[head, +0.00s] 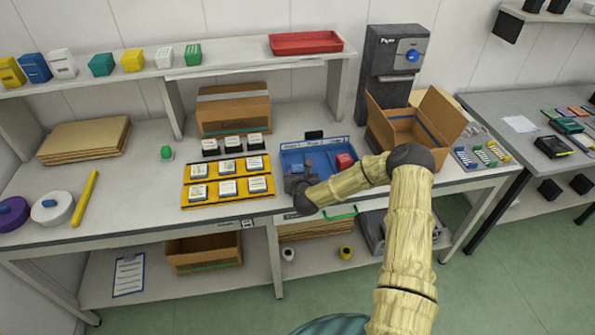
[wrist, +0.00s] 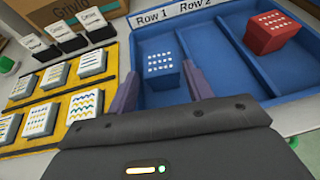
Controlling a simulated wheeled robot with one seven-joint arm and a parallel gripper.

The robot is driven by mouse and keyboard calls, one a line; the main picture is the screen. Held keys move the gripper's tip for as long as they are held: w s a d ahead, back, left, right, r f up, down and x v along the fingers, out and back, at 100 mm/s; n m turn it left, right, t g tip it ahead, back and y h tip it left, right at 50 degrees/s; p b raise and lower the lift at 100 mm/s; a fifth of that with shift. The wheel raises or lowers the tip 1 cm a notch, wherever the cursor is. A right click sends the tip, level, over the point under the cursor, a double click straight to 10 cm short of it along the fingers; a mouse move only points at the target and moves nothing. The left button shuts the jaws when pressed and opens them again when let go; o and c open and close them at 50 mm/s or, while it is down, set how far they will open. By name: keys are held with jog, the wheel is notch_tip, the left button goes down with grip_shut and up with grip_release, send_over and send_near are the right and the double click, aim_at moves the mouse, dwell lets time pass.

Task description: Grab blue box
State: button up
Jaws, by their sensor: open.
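The blue box (wrist: 163,68), a small block with white marks on its top, stands in the left part of the blue tray (wrist: 219,63). The tray also shows in the head view (head: 330,148), divided into lanes and labelled "Row 1" and "Row 2". My gripper (wrist: 160,88) is open, with one purple finger on each side of the blue box at its near end. I cannot tell whether the fingers touch it. In the head view my gripper (head: 300,185) is over the tray's left front, and the blue box is mostly hidden there.
A red box (wrist: 277,32) stands in the tray's right part. A yellow tray of white cards (head: 229,191) lies close on the left. An open cardboard box (head: 405,125) is to the right. A shelf (head: 235,68) runs above the back.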

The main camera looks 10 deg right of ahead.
aim_at(298, 168)
jog(key=x, duration=0.3)
jog(key=shift+w, duration=0.1)
jog(key=shift+p+x, duration=0.5)
jog(key=shift+x, duration=1.95)
jog(key=c, duration=0.6)
jog(key=shift+c, duration=0.2)
